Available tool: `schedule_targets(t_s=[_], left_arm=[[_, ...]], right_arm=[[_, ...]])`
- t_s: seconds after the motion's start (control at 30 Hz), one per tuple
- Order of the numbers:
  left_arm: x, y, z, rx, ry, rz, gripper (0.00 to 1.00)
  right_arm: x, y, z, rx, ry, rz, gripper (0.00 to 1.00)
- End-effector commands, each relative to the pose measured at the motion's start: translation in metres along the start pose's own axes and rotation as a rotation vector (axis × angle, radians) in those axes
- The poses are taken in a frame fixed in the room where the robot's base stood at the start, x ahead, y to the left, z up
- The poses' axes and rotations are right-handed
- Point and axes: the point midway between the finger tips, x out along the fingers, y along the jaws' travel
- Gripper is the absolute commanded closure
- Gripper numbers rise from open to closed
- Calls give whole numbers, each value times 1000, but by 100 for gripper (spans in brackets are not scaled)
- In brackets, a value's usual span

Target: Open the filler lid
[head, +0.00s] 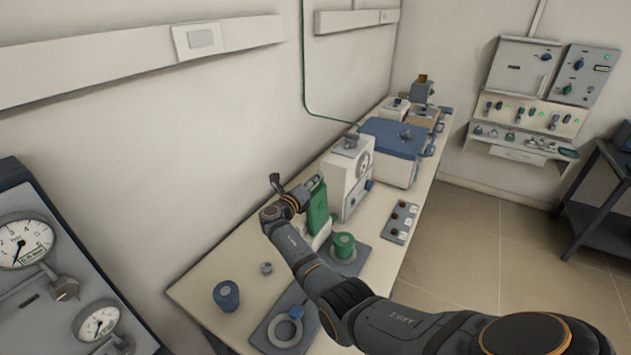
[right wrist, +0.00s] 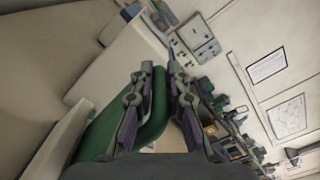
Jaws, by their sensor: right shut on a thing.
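A green lid (head: 318,208) stands near the wall edge of the long bench, beside a white box-shaped instrument. It looks tilted up and partly hidden by my right gripper (head: 296,187). In the right wrist view the green lid (right wrist: 104,133) runs in between the two fingers of the right gripper (right wrist: 158,75). The fingers are closed on its edge. What lies under the lid is mostly hidden. My left gripper is not in view.
The white instrument (head: 347,177) and a blue-lidded box (head: 392,137) stand further back. The bench front left is partly clear.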

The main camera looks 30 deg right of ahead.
Motion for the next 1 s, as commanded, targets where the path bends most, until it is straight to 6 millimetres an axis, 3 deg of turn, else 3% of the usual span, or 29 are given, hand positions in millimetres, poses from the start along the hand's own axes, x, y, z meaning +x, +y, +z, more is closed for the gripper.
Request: schedule_targets(t_s=[0.43, 0.47, 0.53, 0.83, 1.0], left_arm=[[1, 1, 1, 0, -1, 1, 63], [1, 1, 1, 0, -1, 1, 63], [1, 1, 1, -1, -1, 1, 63], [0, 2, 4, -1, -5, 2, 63], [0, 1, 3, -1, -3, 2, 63]], right_arm=[[-2, 5, -5, -4, 7, 9, 100], [-2, 5, -5, -4, 7, 9, 83], [-2, 5, -5, -4, 6, 8, 76], [-3, 3, -3, -2, 3, 5, 76], [-28, 5, -3, -1, 3, 9, 76]])
